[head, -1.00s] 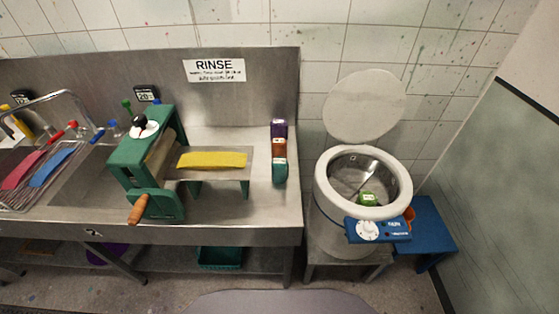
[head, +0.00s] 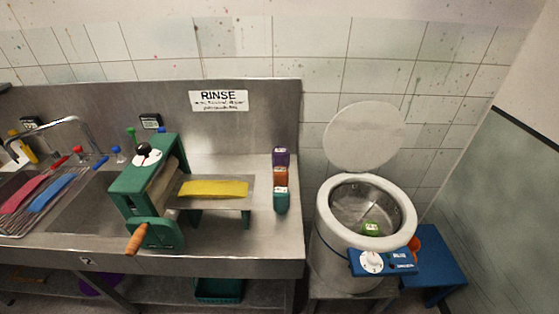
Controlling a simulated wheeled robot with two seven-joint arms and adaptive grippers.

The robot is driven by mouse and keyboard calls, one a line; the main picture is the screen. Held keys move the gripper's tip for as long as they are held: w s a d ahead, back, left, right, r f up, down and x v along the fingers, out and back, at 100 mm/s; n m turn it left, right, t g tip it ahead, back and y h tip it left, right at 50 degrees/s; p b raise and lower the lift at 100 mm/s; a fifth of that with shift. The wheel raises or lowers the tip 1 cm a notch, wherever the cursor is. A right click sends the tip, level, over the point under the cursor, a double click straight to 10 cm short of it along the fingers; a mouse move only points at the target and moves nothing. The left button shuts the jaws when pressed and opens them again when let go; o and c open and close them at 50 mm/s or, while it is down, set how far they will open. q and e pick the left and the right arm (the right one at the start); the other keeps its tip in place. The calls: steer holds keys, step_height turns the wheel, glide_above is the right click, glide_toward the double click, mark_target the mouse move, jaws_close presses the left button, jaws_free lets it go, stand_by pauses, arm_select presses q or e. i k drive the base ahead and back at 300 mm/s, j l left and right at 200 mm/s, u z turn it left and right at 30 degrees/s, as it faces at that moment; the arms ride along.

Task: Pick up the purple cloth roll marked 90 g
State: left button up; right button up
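A purple roll (head: 281,157) lies at the back of a short row at the right end of the steel counter. An orange-brown roll (head: 281,176) and a teal roll (head: 281,202) lie in front of it in the same row. Each has a small pale label, too small to read here, so I cannot confirm the 90 g mark. Neither of my grippers is in view.
A green mangle (head: 146,190) with a yellow cloth (head: 214,189) on its tray stands left of the rolls. A round white-rimmed spinner (head: 328,215), lid up, holds a green item (head: 370,229). A blue stool (head: 440,262) stands right. Counter between tray and rolls is clear.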

mark_target(281, 155)
steer(key=i+l, duration=0.15)
steer(key=l, duration=0.2)
steer(key=i+l, duration=0.2)
steer(key=l, duration=0.2)
steer(key=i+l+z, duration=0.1)
steer(key=l, duration=0.25)
steer(key=i+l, duration=0.2)
steer(key=l, duration=0.15)
